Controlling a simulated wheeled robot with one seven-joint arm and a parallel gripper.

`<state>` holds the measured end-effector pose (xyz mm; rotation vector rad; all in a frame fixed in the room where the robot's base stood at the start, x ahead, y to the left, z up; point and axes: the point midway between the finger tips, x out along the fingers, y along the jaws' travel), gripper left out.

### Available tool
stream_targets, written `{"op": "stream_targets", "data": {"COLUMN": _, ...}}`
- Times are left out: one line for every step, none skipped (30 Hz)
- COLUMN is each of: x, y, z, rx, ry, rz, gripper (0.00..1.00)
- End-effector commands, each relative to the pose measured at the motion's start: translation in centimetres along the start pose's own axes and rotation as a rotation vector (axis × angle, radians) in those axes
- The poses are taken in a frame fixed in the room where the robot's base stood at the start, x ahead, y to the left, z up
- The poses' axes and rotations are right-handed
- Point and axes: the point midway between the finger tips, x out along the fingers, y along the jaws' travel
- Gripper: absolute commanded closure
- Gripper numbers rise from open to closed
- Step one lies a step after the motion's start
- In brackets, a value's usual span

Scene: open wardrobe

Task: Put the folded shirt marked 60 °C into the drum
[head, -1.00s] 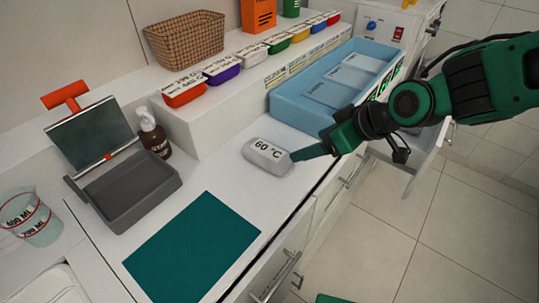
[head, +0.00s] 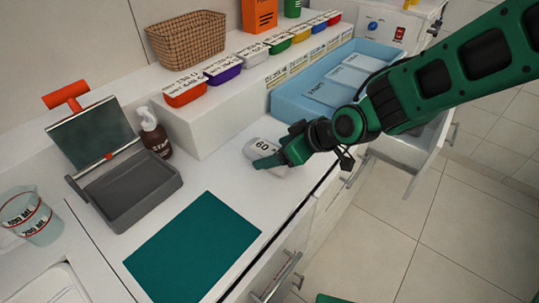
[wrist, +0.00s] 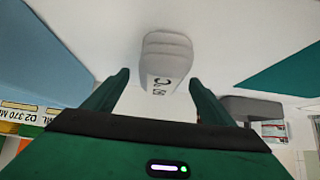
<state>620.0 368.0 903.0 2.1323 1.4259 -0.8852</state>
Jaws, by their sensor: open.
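The folded shirt, light grey and marked 60 °C (head: 252,150), lies on the white counter. In the head view my gripper (head: 268,163) covers its right part, and only the "60" shows. In the wrist view the shirt (wrist: 168,55) is ahead of my open gripper (wrist: 160,90), roughly centred between the two fingers, with its near end close to the fingertip line. The gap between the fingers is empty, and I cannot tell whether a finger touches the shirt. I cannot make out the drum in these frames.
A teal mat (head: 193,248) lies flat on the counter in front. A grey tray with a tilted panel (head: 130,190) and a brown spray bottle (head: 153,135) stand left. A blue bin (head: 285,103) holding folded items is behind my arm. Small coloured tubs (head: 185,91) line the raised ledge.

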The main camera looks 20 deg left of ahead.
Motion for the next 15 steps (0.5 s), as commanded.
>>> {"op": "stream_targets", "data": {"x": 0.8, "y": -0.1, "z": 0.1, "rx": -0.001, "ry": -0.002, "rz": -0.001, "gripper": 0.23}}
{"op": "stream_targets", "data": {"x": 1.2, "y": -0.1, "z": 0.1, "rx": -0.001, "ry": -0.002, "rz": -0.001, "gripper": 0.23}}
{"op": "stream_targets", "data": {"x": 1.6, "y": -0.1, "z": 0.1, "rx": -0.001, "ry": -0.001, "rz": -0.001, "gripper": 0.23}}
{"op": "stream_targets", "data": {"x": 1.9, "y": -0.1, "z": 0.1, "rx": 0.000, "ry": -0.001, "rz": -0.001, "gripper": 0.23}}
{"op": "stream_targets", "data": {"x": 2.2, "y": -0.1, "z": 0.1, "rx": 0.000, "ry": -0.002, "rz": -0.001, "gripper": 0.23}}
{"op": "stream_targets", "data": {"x": 2.5, "y": -0.1, "z": 0.1, "rx": 0.000, "ry": -0.001, "rz": 0.000, "gripper": 0.23}}
{"op": "stream_targets", "data": {"x": 2.6, "y": -0.1, "z": 0.0, "rx": 0.000, "ry": 0.000, "rz": 0.000, "gripper": 0.23}}
{"op": "stream_targets", "data": {"x": 2.8, "y": -0.1, "z": 0.0, "rx": 0.000, "ry": 0.000, "rz": 0.000, "gripper": 0.23}}
{"op": "stream_targets", "data": {"x": 2.9, "y": -0.1, "z": 0.0, "rx": 0.000, "ry": 0.000, "rz": 0.000, "gripper": 0.23}}
{"op": "stream_targets", "data": {"x": 2.9, "y": -0.1, "z": 0.0, "rx": 0.000, "ry": 0.000, "rz": 0.000, "gripper": 0.23}}
{"op": "stream_targets", "data": {"x": 3.0, "y": -0.1, "z": 0.0, "rx": 0.000, "ry": 0.001, "rz": 0.000, "gripper": 0.23}}
{"op": "stream_targets", "data": {"x": 3.0, "y": -0.1, "z": 0.0, "rx": 0.000, "ry": 0.001, "rz": 0.000, "gripper": 0.23}}
{"op": "stream_targets", "data": {"x": 3.0, "y": 0.0, "z": 0.0, "rx": 0.000, "ry": 0.001, "rz": 0.000, "gripper": 0.23}}
{"op": "stream_targets", "data": {"x": 2.9, "y": 0.0, "z": 0.0, "rx": 0.000, "ry": 0.001, "rz": 0.000, "gripper": 0.23}}
{"op": "stream_targets", "data": {"x": 2.9, "y": 0.0, "z": 0.0, "rx": 0.000, "ry": 0.001, "rz": 0.000, "gripper": 0.23}}
